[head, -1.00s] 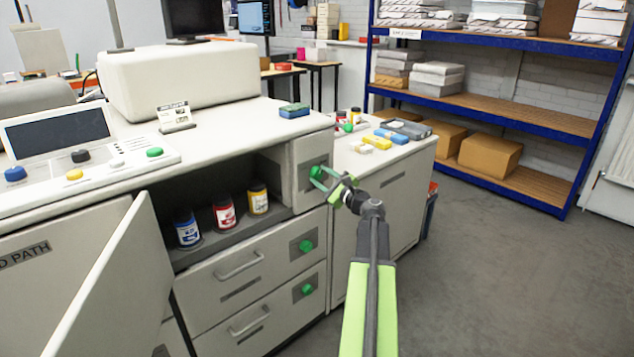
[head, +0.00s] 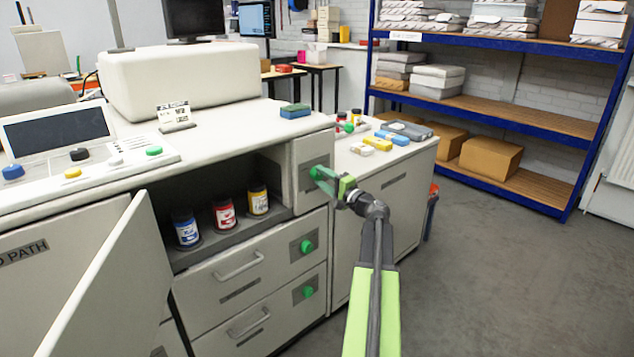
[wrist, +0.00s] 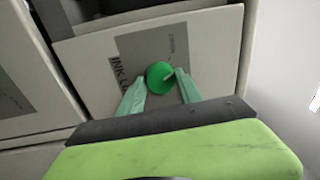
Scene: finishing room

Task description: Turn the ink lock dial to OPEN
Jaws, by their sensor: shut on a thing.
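The ink lock dial is a round green knob (head: 317,172) on a grey plate on the cream panel right of the open compartment. In the wrist view the dial (wrist: 159,76) shows a small pale mark at its right side, and part of the plate's lettering reads "INK L". My gripper (head: 319,178) is at the dial, its green fingers closed on the knob. In the wrist view the fingers (wrist: 160,88) stand on both sides of the dial. The rest of the plate's lettering is too small or covered to read.
Two more green knobs (head: 306,246) (head: 307,292) sit on the drawers below. The open compartment (head: 200,250) holds blue, red and yellow ink jars (head: 224,214). An open door (head: 115,275) swings out at left. Floor (head: 480,270) is clear at right.

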